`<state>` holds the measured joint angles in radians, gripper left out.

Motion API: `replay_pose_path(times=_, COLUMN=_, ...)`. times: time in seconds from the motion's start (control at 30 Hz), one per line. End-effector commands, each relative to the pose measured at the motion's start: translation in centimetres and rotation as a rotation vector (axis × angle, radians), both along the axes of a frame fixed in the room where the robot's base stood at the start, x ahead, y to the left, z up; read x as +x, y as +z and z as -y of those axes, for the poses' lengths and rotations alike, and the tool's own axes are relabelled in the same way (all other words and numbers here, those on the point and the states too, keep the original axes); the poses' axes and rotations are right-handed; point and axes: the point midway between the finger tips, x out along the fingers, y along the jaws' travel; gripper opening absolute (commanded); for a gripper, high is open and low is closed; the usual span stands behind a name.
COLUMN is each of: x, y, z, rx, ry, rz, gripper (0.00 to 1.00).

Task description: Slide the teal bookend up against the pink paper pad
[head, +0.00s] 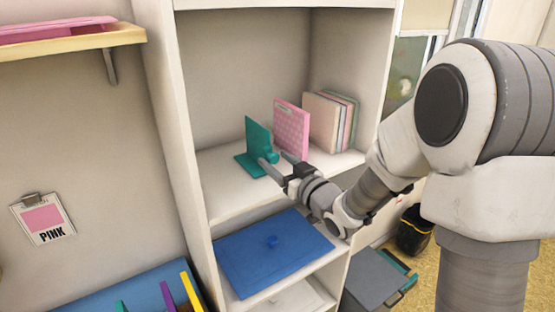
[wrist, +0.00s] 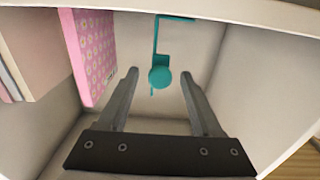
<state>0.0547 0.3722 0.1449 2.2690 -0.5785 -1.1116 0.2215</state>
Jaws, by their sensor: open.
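The teal bookend (head: 257,138) stands upright on the middle shelf, left of the pink paper pad (head: 291,127), with a gap between them. Its base plate reaches left, and a round knob sticks out toward me. My gripper (head: 272,158) is open at the bookend's front. In the wrist view, the open fingers of my gripper (wrist: 160,73) lie on either side of the teal bookend's knob (wrist: 160,78), with space on both sides. The pink paper pad (wrist: 92,50) is left of the fingers there.
Several pale books (head: 323,122) stand right of the pad. The shelf (head: 230,200) is bare in front, and side walls bound it. A blue lidded box (head: 270,250) sits on the shelf below. A clipboard card (head: 43,220) reading PINK hangs at left.

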Motion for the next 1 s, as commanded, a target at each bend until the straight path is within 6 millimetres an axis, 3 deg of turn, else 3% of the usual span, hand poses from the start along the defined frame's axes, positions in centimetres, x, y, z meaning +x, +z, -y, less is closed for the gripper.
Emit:
replay_pose_path(times=0.27, x=0.14, y=-0.02, z=-0.1, rx=0.0, ry=0.0, rz=0.0, gripper=0.66)
replay_pose_path(times=0.63, x=0.11, y=-0.01, z=-0.06, rx=0.0, ry=0.0, rz=0.0, gripper=0.02)
replay_pose_path(times=1.0, x=0.11, y=-0.01, z=-0.05, rx=0.0, ry=0.0, rz=0.0, gripper=0.0)
